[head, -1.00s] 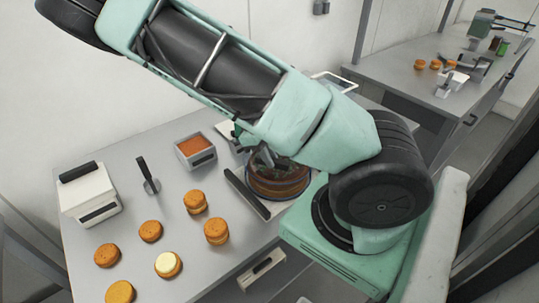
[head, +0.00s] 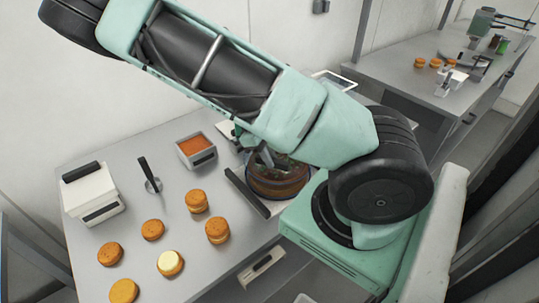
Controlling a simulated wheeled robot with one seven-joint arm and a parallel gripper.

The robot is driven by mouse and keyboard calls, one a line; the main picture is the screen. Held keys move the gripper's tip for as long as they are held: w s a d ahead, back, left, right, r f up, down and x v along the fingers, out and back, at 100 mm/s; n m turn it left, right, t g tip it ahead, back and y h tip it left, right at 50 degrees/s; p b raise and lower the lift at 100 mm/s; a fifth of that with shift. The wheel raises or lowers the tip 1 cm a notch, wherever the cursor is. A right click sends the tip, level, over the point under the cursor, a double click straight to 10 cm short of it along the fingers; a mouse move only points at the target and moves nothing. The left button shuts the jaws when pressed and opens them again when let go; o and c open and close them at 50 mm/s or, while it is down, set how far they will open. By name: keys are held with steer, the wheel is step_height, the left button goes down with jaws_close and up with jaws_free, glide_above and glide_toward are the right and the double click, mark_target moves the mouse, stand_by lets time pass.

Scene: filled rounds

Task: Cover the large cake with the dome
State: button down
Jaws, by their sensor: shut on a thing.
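The large cake (head: 277,188) is brown and round. It stands on a pale board at the right of the near table, partly hidden behind my arm. The clear dome (head: 297,172), with a bluish rim, shows around and over the cake. I cannot tell whether its rim rests on the board. My gripper (head: 266,160) is just above the cake, pointing down, and is shut on the dome near its top. The fingertips and the grip are small and partly hidden by my arm.
Several small round cakes (head: 153,230) stand at the front left. A dark bar (head: 247,193) lies just left of the large cake.

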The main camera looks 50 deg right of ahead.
steer(key=shift+f+p, duration=0.15)
steer(key=shift+p, duration=0.25)
stand_by(0.3)
steer(key=c, duration=0.8)
jaws_free()
steer(key=shift+o, duration=0.2)
step_height(320, 180, up, 7)
steer(key=p, duration=1)
steer(key=shift+f, duration=0.1)
